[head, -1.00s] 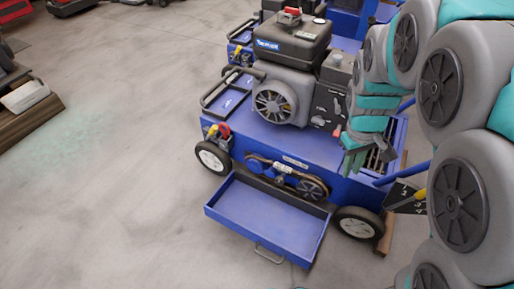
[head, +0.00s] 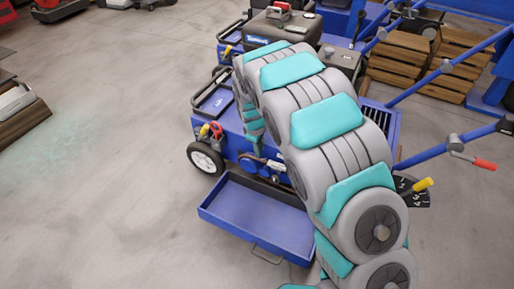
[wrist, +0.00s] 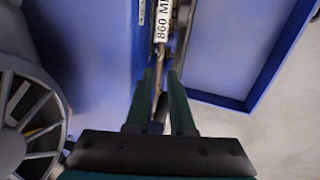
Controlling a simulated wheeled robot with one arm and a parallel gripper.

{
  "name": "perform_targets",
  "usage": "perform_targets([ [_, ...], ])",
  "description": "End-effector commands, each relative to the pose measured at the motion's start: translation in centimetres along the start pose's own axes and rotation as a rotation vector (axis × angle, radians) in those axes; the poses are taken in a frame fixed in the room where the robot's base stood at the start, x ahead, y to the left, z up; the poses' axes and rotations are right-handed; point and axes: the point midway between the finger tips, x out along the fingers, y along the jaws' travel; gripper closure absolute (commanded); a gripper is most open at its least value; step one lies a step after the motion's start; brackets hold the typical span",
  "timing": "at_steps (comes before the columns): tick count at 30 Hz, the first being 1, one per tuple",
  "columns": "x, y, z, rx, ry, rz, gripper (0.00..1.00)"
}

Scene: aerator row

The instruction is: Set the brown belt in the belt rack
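I cannot make out a belt rack.
An open blue tray (head: 238,205) juts out below the belt, and its wall (wrist: 262,80) is close on the right in the wrist view. A finned wheel (wrist: 25,120) is at left there. Handle bars and wooden crates (head: 400,60) stand behind.

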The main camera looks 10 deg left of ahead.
Motion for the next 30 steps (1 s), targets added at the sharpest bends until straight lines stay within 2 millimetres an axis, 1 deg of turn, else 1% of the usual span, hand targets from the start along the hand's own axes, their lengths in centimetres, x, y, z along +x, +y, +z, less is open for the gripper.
perform_targets([
  [5, 1.7, 0.0, 0.1, 0.002, -0.001, -0.001, 0.78],
  [12, 5.2, -0.1, 0.1, 0.002, -0.002, -0.002, 0.78],
  [16, 6.7, 0.0, 0.1, 0.002, -0.002, -0.002, 0.78],
  [20, 7.3, 0.1, 0.1, 0.003, 0.0, 0.001, 0.78],
  [26, 7.3, 0.1, 0.1, 0.003, 0.001, 0.001, 0.78],
  [27, 7.3, 0.1, 0.1, 0.003, 0.001, 0.001, 0.81],
  [30, 7.3, 0.0, 0.1, 0.003, 0.0, 0.001, 0.92],
])
